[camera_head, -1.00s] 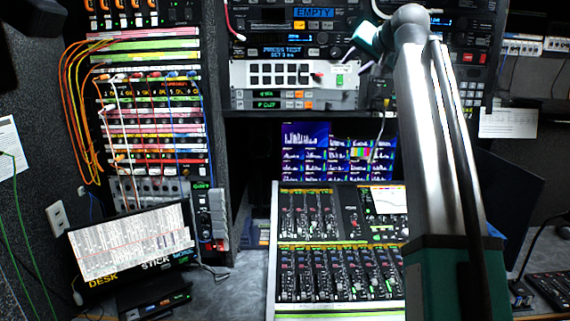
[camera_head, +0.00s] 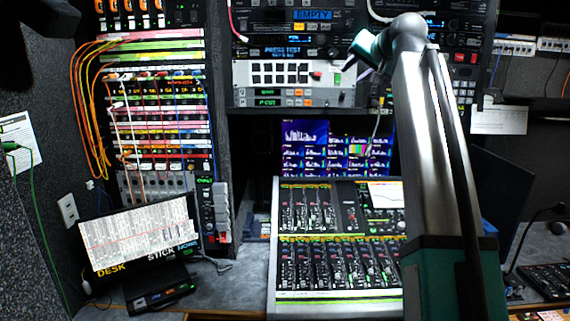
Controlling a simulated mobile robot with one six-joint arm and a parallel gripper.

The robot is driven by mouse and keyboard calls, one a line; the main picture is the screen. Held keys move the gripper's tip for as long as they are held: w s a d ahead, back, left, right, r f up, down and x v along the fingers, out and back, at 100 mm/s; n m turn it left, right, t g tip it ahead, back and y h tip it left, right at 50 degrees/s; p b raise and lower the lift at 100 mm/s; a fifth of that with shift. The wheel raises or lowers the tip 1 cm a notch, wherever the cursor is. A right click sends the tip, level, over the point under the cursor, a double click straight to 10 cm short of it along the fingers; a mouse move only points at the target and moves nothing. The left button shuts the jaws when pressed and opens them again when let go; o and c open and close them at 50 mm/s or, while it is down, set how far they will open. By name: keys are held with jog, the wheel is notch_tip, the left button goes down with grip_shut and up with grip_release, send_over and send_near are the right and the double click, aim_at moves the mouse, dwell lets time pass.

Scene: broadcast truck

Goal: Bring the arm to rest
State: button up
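My arm (camera_head: 435,150) rises from the lower right of the head view, a long silver link with a green lower joint cover. It bends at a grey elbow near the top. My gripper (camera_head: 356,68) is small and partly seen beyond the elbow, pointing down and left in front of the equipment rack. Its fingers are too small and dark to tell whether they are apart. I see no object held in it.
The rack (camera_head: 295,72) stands behind the gripper. A mixing console (camera_head: 335,240) lies below it, with a lit screen (camera_head: 304,148) behind. A patch bay (camera_head: 155,110) with orange cables and a small monitor (camera_head: 140,235) stand at left. Grey desk (camera_head: 230,285) shows between monitor and console.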

notch_tip(320, 180, down, 32)
jog(key=w+g, duration=0.3)
jog(key=g, duration=0.1)
jog(key=s+a+f+n+g+h, duration=0.15)
jog(key=s+f, duration=0.25)
jog(key=f, duration=1)
jog(key=s+a+f+n+g, duration=0.15)
jog(key=s+f, duration=0.35)
jog(key=f, duration=0.9)
jog(key=s+f+g+b, duration=0.5)
jog(key=s+f+g, duration=0.1)
jog(key=s+f, duration=1.9)
jog(key=s+f+n+g+h+b, duration=0.1)
jog(key=s+f+g+b, duration=0.4)
jog(key=s+f, duration=2)
notch_tip(320, 180, down, 6)
jog(key=shift+s+r+n+g, duration=0.15)
jog(key=shift+n+g, duration=0.15)
jog(key=shift+g, duration=0.2)
